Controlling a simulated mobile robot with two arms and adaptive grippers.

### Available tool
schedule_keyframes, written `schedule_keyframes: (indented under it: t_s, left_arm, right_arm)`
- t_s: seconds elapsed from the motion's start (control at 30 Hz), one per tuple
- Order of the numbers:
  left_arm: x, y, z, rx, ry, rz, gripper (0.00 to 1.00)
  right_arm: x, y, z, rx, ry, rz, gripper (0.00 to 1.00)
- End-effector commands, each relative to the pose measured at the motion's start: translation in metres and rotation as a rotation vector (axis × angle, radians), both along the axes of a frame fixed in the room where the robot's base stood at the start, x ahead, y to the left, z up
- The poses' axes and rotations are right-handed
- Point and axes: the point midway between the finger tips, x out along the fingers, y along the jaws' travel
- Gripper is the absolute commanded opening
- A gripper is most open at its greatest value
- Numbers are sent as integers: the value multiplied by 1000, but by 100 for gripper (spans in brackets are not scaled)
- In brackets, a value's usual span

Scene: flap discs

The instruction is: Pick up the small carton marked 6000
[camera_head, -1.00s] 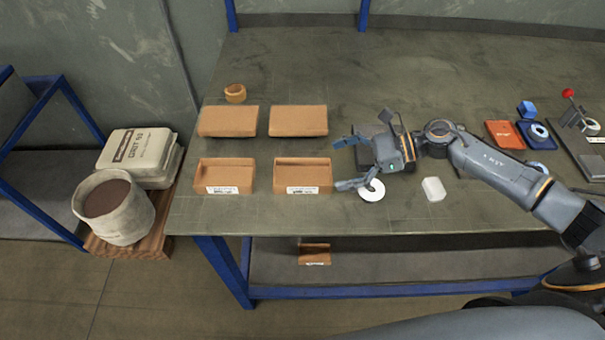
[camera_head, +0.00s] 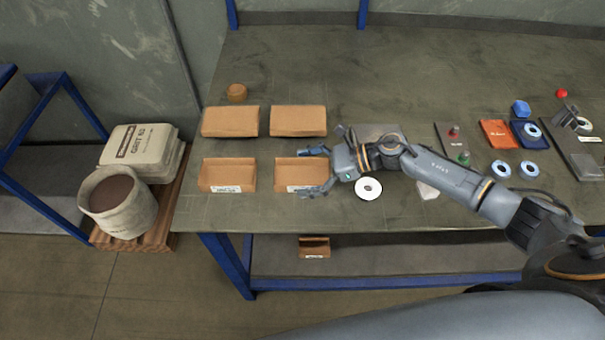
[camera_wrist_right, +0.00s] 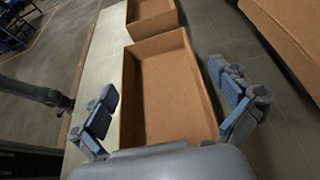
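Two small open brown cartons lie side by side on the table, a left one (camera_head: 228,175) and a right one (camera_head: 290,171). Both have white front labels too small to read, so I cannot tell which is marked 6000. My right gripper (camera_head: 314,172) is open at the right end of the right carton. In the right wrist view this carton (camera_wrist_right: 170,90) lies between the spread fingers (camera_wrist_right: 172,108), with no clear contact. The left carton (camera_wrist_right: 150,14) shows beyond it. A grey arm, seemingly my left, enters that view at left; its gripper is unclear.
Two closed brown boxes (camera_head: 230,121) (camera_head: 298,120) stand just behind the cartons. Another small carton (camera_head: 314,247) is on the lower shelf. A white disc (camera_head: 368,188) lies below my right wrist. A tape roll (camera_head: 237,92) stands at the back left.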

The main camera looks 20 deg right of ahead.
Motion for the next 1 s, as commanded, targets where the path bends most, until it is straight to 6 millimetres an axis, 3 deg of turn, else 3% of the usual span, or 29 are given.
schedule_keyframes:
  t_s: [0.03, 0.23, 0.67, 0.83, 1.0]
  left_arm:
    - [0, 0, 0, 0, 0, 0, 40]
    - [0, 0, 0, 0, 0, -1, 40]
    - [0, 0, -4, -1, 0, -2, 40]
    - [0, 0, -17, -1, -1, -2, 40]
    - [1, 0, -21, -1, -1, -2, 40]
  right_arm:
    - [0, 0, 0, 0, 0, 0, 86]
    - [0, 0, 0, 0, 0, 0, 46]
    - [0, -1, 6, 0, -1, 0, 46]
    - [0, -1, 28, -1, -7, 3, 46]
    - [-31, -4, 63, -4, -4, 3, 46]
